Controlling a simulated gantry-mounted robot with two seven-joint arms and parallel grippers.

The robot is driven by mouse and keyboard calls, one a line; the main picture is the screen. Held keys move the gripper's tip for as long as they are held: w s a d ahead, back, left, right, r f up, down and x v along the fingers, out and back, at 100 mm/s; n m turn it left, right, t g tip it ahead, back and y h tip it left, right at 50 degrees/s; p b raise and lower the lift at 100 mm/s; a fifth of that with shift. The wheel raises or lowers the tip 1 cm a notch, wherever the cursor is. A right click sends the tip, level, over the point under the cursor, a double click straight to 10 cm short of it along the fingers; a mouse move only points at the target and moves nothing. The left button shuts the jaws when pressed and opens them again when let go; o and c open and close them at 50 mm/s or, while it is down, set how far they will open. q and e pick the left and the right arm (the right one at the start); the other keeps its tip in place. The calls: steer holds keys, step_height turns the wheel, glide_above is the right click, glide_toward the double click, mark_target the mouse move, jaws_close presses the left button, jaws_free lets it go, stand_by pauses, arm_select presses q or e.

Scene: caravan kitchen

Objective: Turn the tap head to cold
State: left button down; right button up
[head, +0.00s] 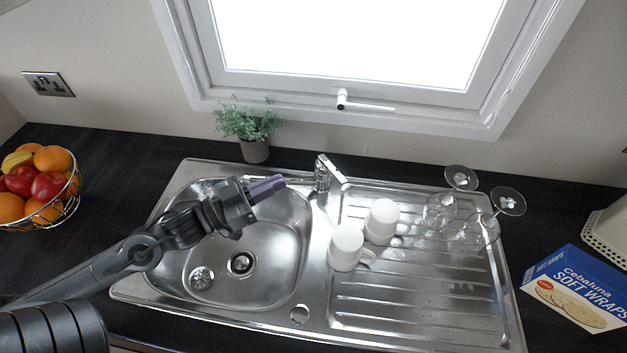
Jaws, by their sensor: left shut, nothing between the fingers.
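The chrome tap (322,177) stands at the back of the steel sink, between the bowl and the drainer. Its upper part points toward the right and front, over the drainer side. My left gripper (280,184) reaches in from the left over the sink bowl. Its purple-grey fingers are shut and empty, pointing right toward the tap. In the picture the fingertips are a short way left of the tap and look apart from it. My right gripper is not in view.
Two white mugs (347,246) (382,221) stand upside down on the drainer (420,290), near the tap. Several glasses (478,229) are at its right end. A potted plant (255,151) stands behind the bowl. A fruit basket (75,193) is left, a wraps box (575,290) right.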

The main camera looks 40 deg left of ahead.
arm_select(q)
step_height(320, 180, down, 4)
steer(key=s+n, duration=0.1)
steer(key=s, duration=0.1)
steer(key=g+y, duration=0.1)
glide_toward(331, 173)
steer(key=x, duration=0.5)
steer(key=shift+p, duration=0.35)
steer(key=shift+x, duration=0.9)
steer(key=shift+w, duration=0.1)
steer(key=shift+w+d+n+y+p, duration=0.25)
steer(key=shift+w+n+y+p, duration=0.1)
steer(key=shift+n+y, duration=0.2)
steer(key=shift+f+t+y, duration=0.2)
steer(key=shift+t+y, duration=0.1)
steer(key=shift+y, duration=0.15)
